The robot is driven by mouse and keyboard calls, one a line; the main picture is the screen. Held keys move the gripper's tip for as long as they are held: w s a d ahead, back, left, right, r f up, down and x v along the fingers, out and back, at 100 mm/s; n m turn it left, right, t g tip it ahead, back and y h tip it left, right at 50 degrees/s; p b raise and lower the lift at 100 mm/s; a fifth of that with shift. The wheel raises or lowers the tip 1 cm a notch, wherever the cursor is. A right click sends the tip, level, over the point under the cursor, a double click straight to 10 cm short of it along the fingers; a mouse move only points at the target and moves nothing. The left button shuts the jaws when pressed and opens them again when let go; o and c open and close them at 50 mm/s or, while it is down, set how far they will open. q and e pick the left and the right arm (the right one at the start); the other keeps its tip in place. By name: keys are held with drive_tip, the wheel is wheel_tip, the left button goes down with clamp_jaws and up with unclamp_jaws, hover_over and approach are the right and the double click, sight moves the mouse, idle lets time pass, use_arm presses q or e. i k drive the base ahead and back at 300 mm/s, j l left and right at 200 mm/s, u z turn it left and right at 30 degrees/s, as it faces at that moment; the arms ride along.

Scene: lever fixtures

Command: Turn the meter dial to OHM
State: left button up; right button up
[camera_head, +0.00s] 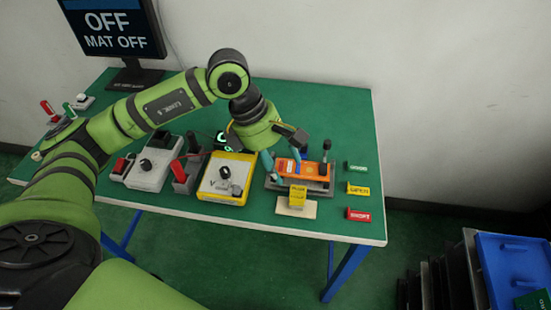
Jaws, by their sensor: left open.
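The meter (236,170) is a yellow box with a white face, near the front middle of the green table. Its round black dial (224,172) sits on the face, with a letter V at its lower left. The other markings and the exact pointer direction are too small to tell. My left gripper (283,165) is open, to the right of the meter and apart from the dial. Its fingers point down at an orange block in a grey fixture; I cannot tell whether they touch it. My right gripper is not in view.
The orange block (312,170) sits in a fixture beside an upright lever. A yellow tag (298,195) stands in front. Green, yellow and red labels (358,214) lie at the right. A white box (150,166) with a knob stands left. The monitor (115,28) reads OFF, MAT OFF.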

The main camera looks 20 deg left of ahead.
sight(225, 171)
drive_tip(key=u, duration=1.15)
